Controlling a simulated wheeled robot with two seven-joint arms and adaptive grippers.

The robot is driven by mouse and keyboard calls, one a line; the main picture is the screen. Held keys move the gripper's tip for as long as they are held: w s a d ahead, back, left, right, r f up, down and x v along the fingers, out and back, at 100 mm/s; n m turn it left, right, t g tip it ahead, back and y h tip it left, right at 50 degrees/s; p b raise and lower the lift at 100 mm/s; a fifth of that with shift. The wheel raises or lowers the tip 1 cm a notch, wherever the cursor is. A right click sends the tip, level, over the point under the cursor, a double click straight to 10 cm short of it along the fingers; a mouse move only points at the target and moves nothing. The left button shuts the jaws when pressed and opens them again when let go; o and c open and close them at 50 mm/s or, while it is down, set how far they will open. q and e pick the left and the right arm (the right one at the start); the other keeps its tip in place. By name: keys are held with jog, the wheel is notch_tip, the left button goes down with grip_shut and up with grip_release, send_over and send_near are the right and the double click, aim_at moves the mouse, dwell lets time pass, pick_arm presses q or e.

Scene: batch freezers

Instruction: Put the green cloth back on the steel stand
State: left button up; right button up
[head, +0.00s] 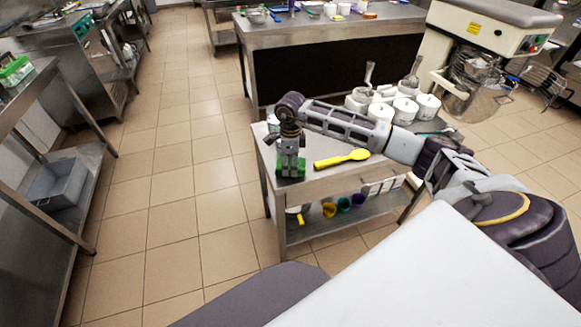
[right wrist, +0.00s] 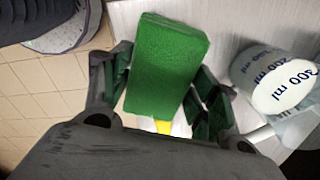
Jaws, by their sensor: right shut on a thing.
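My right gripper (head: 291,166) points down over the left end of the steel stand (head: 325,184). It is shut on the green cloth (right wrist: 167,62), which looks like a thick green block between the fingers (right wrist: 163,90) in the right wrist view. In the head view only small green parts of the cloth (head: 291,187) show around the fingers, near the stand's left front corner. I cannot tell whether the cloth touches the stand top. My left gripper is not in view.
Colored cups (head: 343,204) are on the lower shelf. A mixer (head: 478,75) stands behind right.

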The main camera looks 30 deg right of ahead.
jog(key=shift+f, duration=1.1)
jog(key=shift+f, duration=0.15)
jog(key=o, duration=1)
jog(key=shift+r, duration=0.2)
notch_tip(320, 180, up, 12)
jog(key=shift+b, duration=0.3)
